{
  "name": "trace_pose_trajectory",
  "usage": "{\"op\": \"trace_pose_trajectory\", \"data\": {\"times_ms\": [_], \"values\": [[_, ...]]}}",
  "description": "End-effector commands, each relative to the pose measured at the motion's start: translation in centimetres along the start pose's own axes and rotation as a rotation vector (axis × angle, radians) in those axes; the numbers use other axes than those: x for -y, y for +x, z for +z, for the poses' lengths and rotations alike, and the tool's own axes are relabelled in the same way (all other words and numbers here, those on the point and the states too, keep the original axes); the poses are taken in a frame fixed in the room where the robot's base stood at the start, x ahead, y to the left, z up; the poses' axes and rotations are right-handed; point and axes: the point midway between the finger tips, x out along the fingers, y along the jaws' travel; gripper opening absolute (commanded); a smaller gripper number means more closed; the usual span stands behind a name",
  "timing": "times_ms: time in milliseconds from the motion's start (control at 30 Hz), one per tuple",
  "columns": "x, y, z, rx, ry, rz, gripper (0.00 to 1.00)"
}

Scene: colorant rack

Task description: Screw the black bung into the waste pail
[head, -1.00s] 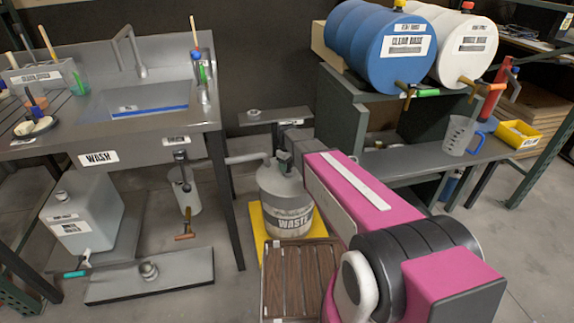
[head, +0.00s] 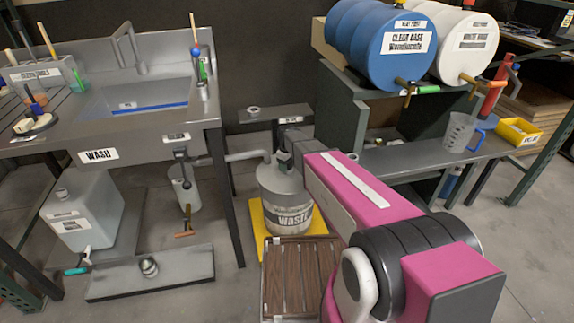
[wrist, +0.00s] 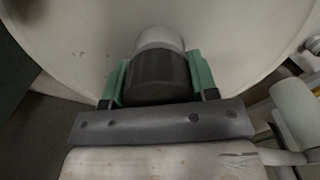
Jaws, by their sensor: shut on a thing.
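The waste pail (head: 286,208) is a grey, round-shouldered container with a WASTE label, standing on a yellow base in the head view. Its pale curved surface (wrist: 80,45) fills much of the wrist view. My gripper (wrist: 160,82) has green fingers on both sides of the black bung (wrist: 157,77) and is shut on it. A pale round neck-like part (wrist: 160,40) shows directly beyond the bung. I cannot tell how deep the bung sits in it. In the head view my gripper (head: 284,160) is small at the pail's top, partly behind my pink arm.
A slatted wooden platform (head: 298,280) lies in front of the pail. A grey pipe (head: 240,159) runs to the pail from the left. The wash sink (head: 135,105) stands left, and a bench (head: 415,163) under blue and white drums stands right.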

Motion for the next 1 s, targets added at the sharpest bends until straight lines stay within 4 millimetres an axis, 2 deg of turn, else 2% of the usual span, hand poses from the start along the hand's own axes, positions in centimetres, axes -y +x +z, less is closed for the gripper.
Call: {"op": "trace_pose_trajectory", "data": {"times_ms": [300,333,400,433,767,867,1000], "values": [[0.0,0.4,0.0,0.000,0.000,0.000,0.30],[0.0,0.4,0.0,0.000,0.000,0.000,0.56],[0.0,0.4,0.0,0.000,0.000,0.000,0.79],[0.0,0.4,0.0,0.000,0.000,0.000,0.83],[0.0,0.1,0.0,-0.001,0.000,0.000,0.83],[0.0,-0.8,0.0,-0.001,0.000,0.001,0.83],[0.1,-3.1,0.1,-0.002,0.000,0.001,0.83]]}}
